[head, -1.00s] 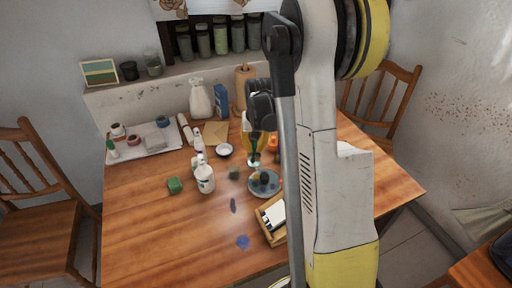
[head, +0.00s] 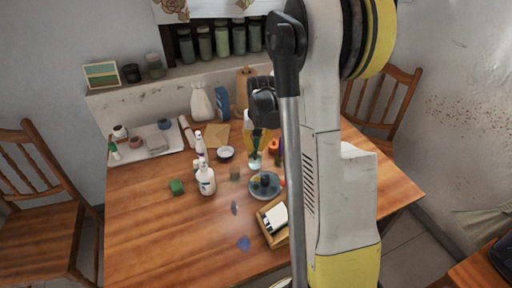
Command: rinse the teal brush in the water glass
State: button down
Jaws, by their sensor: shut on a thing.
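My gripper (head: 256,150) hangs fingers down over the middle of the table, just behind the dark round plate (head: 254,192). It is small in the picture and partly hidden by my wrist. It is shut on a slim thing, which I take for the teal brush (head: 255,162); a pale teal bit shows just below the fingers. I cannot clearly pick out the water glass; a glassy shape at the brush's lower end may be it. Whether the brush tip is inside or above it, I cannot tell.
A small bowl (head: 226,153) lies left of my gripper. A wooden box (head: 276,236) is in front. The table's front left is clear.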

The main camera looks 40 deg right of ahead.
jog(key=shift+r+p, duration=1.7)
jog(key=shift+r, duration=1.05)
notch_tip(320, 180, up, 5)
jog(key=p, duration=0.3)
jog(key=shift+p, duration=0.3)
